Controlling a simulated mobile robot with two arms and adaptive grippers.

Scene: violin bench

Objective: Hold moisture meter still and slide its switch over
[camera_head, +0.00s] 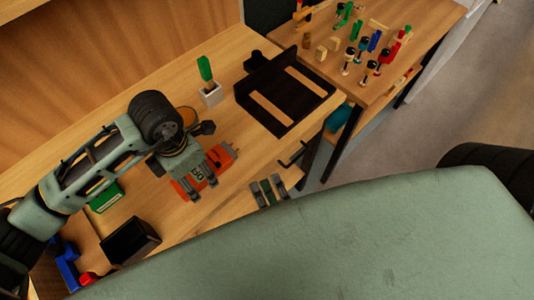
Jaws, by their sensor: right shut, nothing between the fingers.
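The moisture meter (229,153) is an orange-red device with a small lit display, lying on the wooden bench. My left gripper (203,174) is over the meter, its two fingers on either side of the display. The gripper covers part of the meter, and whether the fingers press on it cannot be told. The switch is too small to make out. My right gripper (267,191) is at the bench's front edge, to the right of and a little below the meter. It is shut and empty, apart from the meter.
A black tray (247,88) with wooden strips is at the back right. A white holder (212,95) with a green-handled tool stands behind the meter. A green box (105,197) and an open black box (130,241) are at the left. A second table (400,63) holds several clamps.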

